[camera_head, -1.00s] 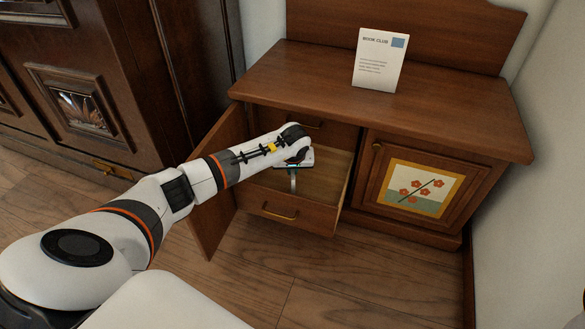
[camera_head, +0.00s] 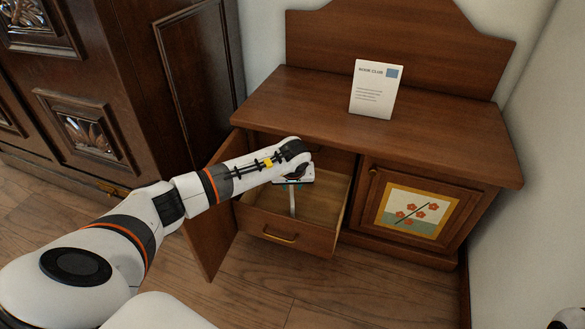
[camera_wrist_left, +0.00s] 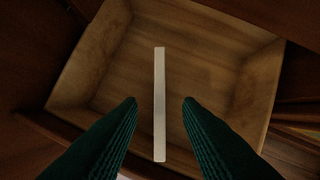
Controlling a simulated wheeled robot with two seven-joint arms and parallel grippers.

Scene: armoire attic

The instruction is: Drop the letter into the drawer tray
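My left gripper (camera_head: 293,184) is over the open drawer tray (camera_head: 310,240) of the wooden cabinet. In the left wrist view its two dark green fingers (camera_wrist_left: 160,101) are spread apart. A thin white strip, the letter (camera_wrist_left: 160,75) seen edge-on, shows between and beyond the fingertips, with a gap on each side. In the head view the letter (camera_head: 293,203) is a narrow upright strip below the gripper, inside the drawer's outline. I cannot tell whether its lower edge touches the drawer floor. My right gripper is not seen.
A cabinet door (camera_head: 212,225) stands open left of the drawer. A white "BOOK CLUB" card (camera_head: 374,90) stands on the cabinet top (camera_head: 440,140). A closed door with a flower picture (camera_head: 418,210) is to the right. A dark armoire (camera_head: 110,100) stands at the left.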

